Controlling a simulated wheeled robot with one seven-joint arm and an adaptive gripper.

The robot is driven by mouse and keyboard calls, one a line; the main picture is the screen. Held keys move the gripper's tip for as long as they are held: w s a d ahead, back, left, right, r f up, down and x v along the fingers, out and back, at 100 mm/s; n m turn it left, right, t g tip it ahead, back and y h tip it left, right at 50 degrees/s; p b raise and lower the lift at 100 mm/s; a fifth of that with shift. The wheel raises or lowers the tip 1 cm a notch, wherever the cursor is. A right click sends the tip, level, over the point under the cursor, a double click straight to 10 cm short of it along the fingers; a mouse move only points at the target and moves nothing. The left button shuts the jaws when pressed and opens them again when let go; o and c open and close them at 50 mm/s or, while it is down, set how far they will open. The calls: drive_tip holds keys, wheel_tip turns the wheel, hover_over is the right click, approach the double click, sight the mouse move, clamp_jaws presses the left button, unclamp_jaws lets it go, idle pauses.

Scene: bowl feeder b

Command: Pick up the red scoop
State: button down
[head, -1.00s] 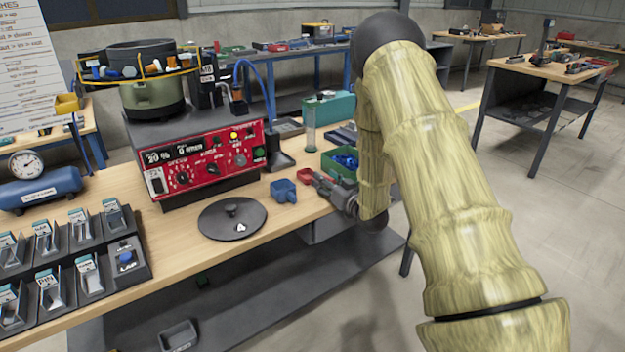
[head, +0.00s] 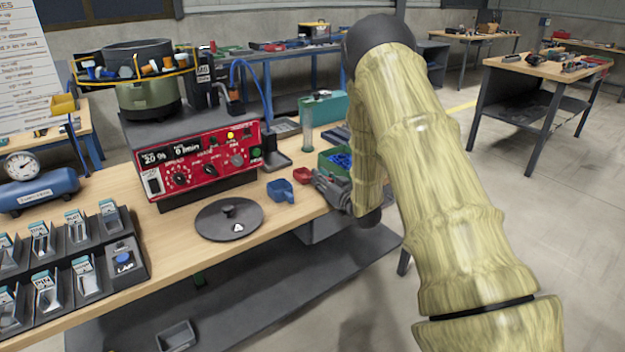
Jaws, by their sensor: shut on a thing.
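The red scoop (head: 302,175) is small and sits over the right part of the wooden bench, just behind and right of the blue scoop (head: 281,190). My gripper (head: 316,179) reaches in from the right and is shut on the red scoop at its right side. The gripper hides the scoop's handle end. I cannot tell whether the scoop touches the bench top or is just above it. The blue scoop stands apart from the gripper on the bench.
A green bin (head: 330,162) with blue parts stands close behind my gripper. A clear cylinder (head: 307,138) stands behind the scoops. A dark round lid (head: 229,220) lies in front, and the red control box (head: 205,160) stands left. The bench's front edge is close by.

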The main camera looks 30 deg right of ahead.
wheel_tip(320, 180, up, 10)
drive_tip(key=shift+f, duration=0.1)
idle(0.5)
drive_tip(key=shift+a, duration=0.1)
idle(0.5)
